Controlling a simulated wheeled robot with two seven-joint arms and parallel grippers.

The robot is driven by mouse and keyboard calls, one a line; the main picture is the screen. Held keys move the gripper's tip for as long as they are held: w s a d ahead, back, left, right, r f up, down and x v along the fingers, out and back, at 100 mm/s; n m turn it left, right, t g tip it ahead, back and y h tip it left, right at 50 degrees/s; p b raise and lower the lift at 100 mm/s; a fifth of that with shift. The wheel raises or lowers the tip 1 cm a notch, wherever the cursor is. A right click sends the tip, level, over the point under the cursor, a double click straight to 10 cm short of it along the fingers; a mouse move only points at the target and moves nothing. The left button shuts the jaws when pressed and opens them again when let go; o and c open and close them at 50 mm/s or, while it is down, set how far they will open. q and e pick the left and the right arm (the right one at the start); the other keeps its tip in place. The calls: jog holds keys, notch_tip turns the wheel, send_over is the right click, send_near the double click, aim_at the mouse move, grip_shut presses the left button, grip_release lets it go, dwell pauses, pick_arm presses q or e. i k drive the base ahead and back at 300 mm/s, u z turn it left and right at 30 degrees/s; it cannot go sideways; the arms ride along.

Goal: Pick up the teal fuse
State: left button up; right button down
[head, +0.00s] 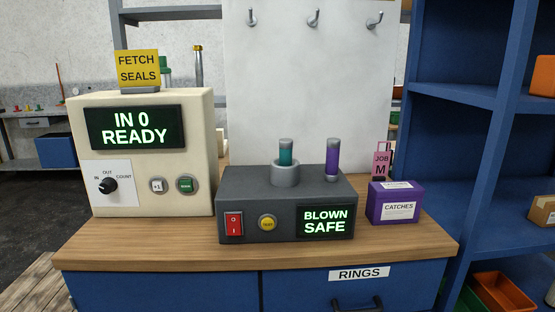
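The teal fuse (286,153) stands upright in the grey round socket (286,174) on top of the dark grey tester box (240,205). Its grey cap and teal middle show; its lower end is hidden in the socket. A purple fuse (333,160) stands upright to its right, on the same box. The box's display (325,221) reads "BLOWN SAFE". A red switch (233,224) and a yellow button (267,223) are on its front. Neither of my grippers shows in the head view.
A cream machine (150,209) reading "IN 0 READY" stands left of the box, with a yellow "FETCH SEALS" sign (138,68) on top. A purple "CATCHES" box (394,203) and pink "JOB M" tag (382,164) are at right. The wooden counter's front strip (200,244) is clear. Hooks (313,18) hang behind.

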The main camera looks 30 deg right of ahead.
aim_at(286, 145)
jog(key=k, duration=0.3)
jog(key=z, duration=1.2)
jog(key=i, duration=0.25)
jog(key=u, duration=0.5)
